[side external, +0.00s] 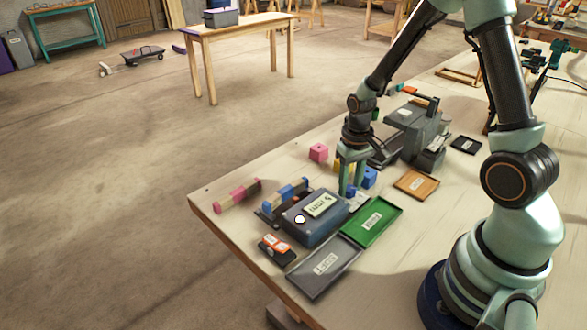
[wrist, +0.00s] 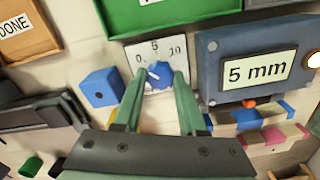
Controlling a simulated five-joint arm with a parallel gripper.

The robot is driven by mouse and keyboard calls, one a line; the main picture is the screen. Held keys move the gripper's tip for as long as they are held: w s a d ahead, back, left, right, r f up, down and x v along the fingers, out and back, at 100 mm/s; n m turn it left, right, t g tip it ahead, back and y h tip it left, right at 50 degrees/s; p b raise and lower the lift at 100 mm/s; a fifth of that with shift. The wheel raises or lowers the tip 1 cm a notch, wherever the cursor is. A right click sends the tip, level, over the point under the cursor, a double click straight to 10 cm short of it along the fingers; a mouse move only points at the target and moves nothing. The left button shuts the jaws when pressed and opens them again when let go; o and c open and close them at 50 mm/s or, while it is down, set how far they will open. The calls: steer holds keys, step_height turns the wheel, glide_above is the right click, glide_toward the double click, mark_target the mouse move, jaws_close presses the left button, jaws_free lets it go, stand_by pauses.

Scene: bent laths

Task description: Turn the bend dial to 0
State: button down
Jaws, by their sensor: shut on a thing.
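The bend dial is a blue knob (wrist: 159,75) on a white plate (wrist: 172,47) marked 0, 5 and 10 in the wrist view. A pale mark shows on the knob's left side, toward the 0; its exact reading is too small to tell. My gripper (wrist: 161,80) has its green fingers closed on either side of the knob. In the side external view my gripper (side external: 351,190) points straight down at the white plate (side external: 358,200), and its fingers mostly hide the knob.
A grey-blue box (wrist: 232,45) with a "5 mm" display stands right of the dial. A blue cube (wrist: 101,88) sits to its left. A green tray (side external: 388,228), a grey tray (side external: 340,275) and an orange tray (side external: 402,185) lie nearby. A dark machine (side external: 425,125) stands behind.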

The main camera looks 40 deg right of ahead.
mark_target(349, 188)
steer(key=shift+w+a+n, duration=0.1)
steer(key=shift+w+n, duration=0.05)
steer(key=shift+n, duration=0.25)
steer(key=shift+c, duration=2.3)
jaws_free()
steer(key=shift+r, duration=0.15)
step_height(349, 188, up, 12)
steer(key=s+a+r+n+t, duration=0.2)
steer(key=s+a+r+t, duration=0.3)
steer(key=a+r, duration=0.3)
step_height(349, 188, up, 3)
steer(key=shift+s+a+n+t, duration=0.3)
steer(key=shift+s+a, duration=0.1)
steer(key=shift+s, duration=0.05)
